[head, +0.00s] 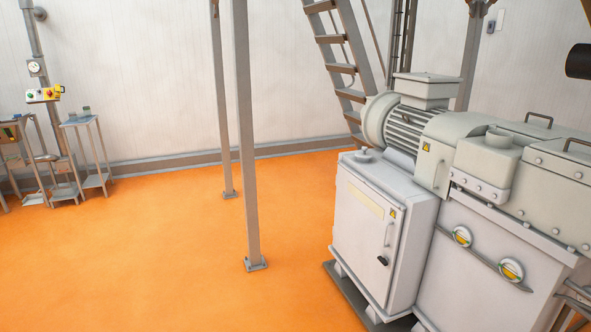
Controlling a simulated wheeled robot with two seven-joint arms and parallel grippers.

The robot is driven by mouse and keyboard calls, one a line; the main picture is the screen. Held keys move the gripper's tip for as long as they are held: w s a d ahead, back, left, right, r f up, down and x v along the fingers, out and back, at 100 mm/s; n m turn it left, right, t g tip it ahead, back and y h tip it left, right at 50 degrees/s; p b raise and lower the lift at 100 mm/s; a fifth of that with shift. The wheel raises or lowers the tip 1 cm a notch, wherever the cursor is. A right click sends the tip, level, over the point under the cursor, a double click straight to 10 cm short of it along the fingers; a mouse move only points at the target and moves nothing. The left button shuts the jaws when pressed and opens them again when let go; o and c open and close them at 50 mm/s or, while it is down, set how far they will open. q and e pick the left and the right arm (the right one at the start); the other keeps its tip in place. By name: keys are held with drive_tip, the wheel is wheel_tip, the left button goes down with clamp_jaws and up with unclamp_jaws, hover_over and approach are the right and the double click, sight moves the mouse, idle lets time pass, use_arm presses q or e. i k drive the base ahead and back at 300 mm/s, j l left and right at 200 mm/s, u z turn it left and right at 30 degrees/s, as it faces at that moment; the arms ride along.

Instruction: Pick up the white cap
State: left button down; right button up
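Neither of my grippers shows in the head view. I cannot pick out the white cap for certain. A small round pale piece (363,156) sits on the top left of the light grey machine cabinet (370,235), but I cannot tell what it is. A round pale collar (501,137) stands on the machine housing (480,165) at the right.
A motor (402,125) sits on the machine. Grey posts (246,150) and a metal staircase (345,70) stand in the middle. Small metal stands (87,150) are at the far left by the wall. The orange floor (150,260) is clear at the left and centre.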

sight(363, 156)
drive_tip(key=i+u, duration=0.1)
drive_tip(key=i, duration=1)
drive_tip(key=i+l+u, duration=0.1)
drive_tip(key=i, duration=1)
drive_tip(key=i+j+z, duration=0.1)
drive_tip(key=i+z, duration=0.25)
drive_tip(key=i, duration=1.3)
drive_tip(key=i+l+z, duration=0.1)
drive_tip(key=i+l, duration=0.3)
drive_tip(key=i, duration=0.1)
